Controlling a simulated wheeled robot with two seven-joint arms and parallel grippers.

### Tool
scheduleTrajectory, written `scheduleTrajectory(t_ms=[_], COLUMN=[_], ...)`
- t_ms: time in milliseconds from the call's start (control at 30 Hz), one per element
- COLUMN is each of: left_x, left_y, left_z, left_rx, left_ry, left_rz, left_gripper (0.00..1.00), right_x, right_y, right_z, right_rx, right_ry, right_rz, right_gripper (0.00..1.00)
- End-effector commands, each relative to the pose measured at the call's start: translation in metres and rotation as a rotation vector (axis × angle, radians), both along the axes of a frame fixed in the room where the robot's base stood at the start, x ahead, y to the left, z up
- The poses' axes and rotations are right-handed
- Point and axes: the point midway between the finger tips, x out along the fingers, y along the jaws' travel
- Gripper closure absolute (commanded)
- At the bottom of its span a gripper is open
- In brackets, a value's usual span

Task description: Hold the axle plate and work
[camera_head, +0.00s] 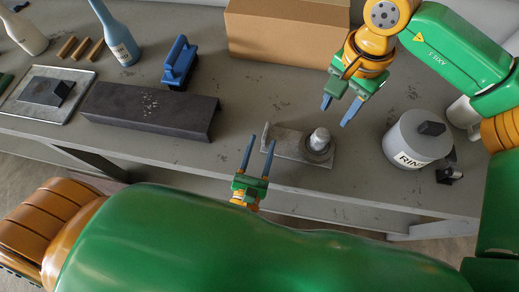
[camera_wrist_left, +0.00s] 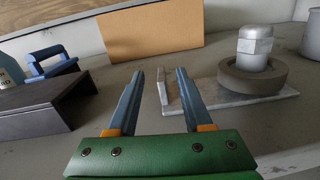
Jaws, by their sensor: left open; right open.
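The axle plate (camera_head: 285,141) is a flat grey metal plate near the bench's front edge; it also shows in the left wrist view (camera_wrist_left: 212,98). A small upright tab (camera_wrist_left: 162,88) stands at its left end. At its right end a dark grey ring (camera_wrist_left: 252,77) sits around a pale metal post (camera_wrist_left: 254,47). My left gripper (camera_head: 261,141) is open at the plate's left end; in the wrist view the tab appears between its fingers, contact unclear. My right gripper (camera_head: 336,113) is open and empty, behind and right of the post.
A lidded grey pot (camera_head: 405,148) with a partly hidden label stands right, near a mug (camera_head: 463,112). A dark channel-shaped block (camera_head: 150,110), a blue-handled brush (camera_head: 180,62) and a tray (camera_head: 28,103) lie left. A cardboard box (camera_head: 285,32) stands behind. The bench is clear between block and plate.

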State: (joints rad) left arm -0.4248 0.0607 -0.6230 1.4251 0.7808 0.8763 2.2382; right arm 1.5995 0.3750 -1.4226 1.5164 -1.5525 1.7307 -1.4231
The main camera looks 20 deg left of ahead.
Motion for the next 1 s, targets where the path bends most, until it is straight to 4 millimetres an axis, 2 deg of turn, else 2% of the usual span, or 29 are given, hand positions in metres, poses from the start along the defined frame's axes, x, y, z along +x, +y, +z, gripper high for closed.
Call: scheduleTrajectory(t_ms=[67,133,400,467,600,767,800,967,1000], left_x=[-0.011,-0.009,0.042,0.049,0.057,0.057,0.057,0.056,0.056], left_y=[-0.001,-0.002,-0.001,-0.001,-0.001,-0.001,-0.001,-0.001,-0.001], left_z=[-0.009,-0.012,-0.012,-0.011,-0.012,-0.012,-0.012,-0.012,-0.012], left_rx=[-0.056,-0.078,-0.079,-0.079,-0.078,-0.078,-0.078,-0.077,-0.077], left_ry=[0.031,0.039,0.038,0.037,0.039,0.04,0.04,0.04,0.04], left_rz=[0.001,0.003,0.003,0.003,0.002,0.002,0.002,0.002,0.002], left_gripper=[0.5,0.5,0.5,0.5,0.5,0.5,0.53,0.96,1.0], right_x=[0.0,0.0,0.0,0.0,0.0,0.0,0.0,0.0,0.0], right_y=[0.0,0.0,0.0,0.0,0.0,0.0,0.0,0.0,0.0], right_z=[0.0,0.0,0.0,0.0,0.0,0.0,0.0,0.0,0.0], right_rx=[0.0,0.0,0.0,0.0,0.0,0.0,0.0,0.0,0.0], right_ry=[0.0,0.0,0.0,0.0,0.0,0.0,0.0,0.0,0.0], right_rz=[0.0,0.0,0.0,0.0,0.0,0.0,0.0,0.0,0.0], right_gripper=[0.5,0.5,0.5,0.5,0.5,0.5,0.5,0.5,0.5])
